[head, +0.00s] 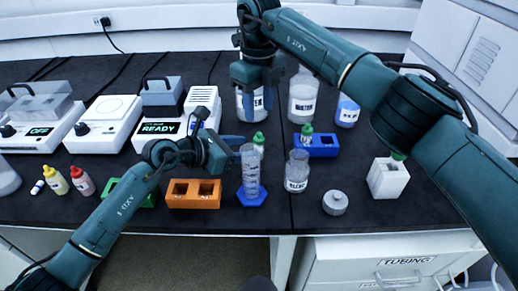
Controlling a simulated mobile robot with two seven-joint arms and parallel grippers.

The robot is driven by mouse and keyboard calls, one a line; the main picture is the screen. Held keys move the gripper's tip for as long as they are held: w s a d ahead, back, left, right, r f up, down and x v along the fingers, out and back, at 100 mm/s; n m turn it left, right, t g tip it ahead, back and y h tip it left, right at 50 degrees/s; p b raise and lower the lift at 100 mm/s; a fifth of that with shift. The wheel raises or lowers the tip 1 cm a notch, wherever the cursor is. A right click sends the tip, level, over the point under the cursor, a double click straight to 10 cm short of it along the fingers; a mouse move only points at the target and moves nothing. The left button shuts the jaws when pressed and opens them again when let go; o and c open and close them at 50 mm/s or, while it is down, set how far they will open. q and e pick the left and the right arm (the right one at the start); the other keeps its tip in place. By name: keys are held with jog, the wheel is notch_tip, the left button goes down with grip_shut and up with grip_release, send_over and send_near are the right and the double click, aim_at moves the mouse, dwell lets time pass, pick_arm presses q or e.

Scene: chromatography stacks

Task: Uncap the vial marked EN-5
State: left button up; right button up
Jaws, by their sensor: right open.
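Several small vials with green caps show in the head view: one (259,140) stands behind the graduated cylinder, one (306,131) is in a blue rack (324,148), and one (397,158) is in a white block (388,180). Their markings are too small to read, so I cannot tell which is EN-5. My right gripper (256,108) points down, open, above the bench and in front of a clear bottle. My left gripper (230,146) is left of the graduated cylinder, pointing right. Its jaws are too unclear to judge.
A graduated cylinder (250,173) on a blue base, a labelled jar (297,172) and a grey lid (335,202) stand near the front. An orange rack (193,203) sits left of them. Bottles (303,98) stand behind; instruments (107,122) fill the left.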

aim_at(259, 139)
pick_arm(q)
jog(key=shift+x, duration=1.9)
jog(key=shift+c, duration=0.3)
grip_shut()
pick_arm(e)
jog(key=shift+c, duration=0.3)
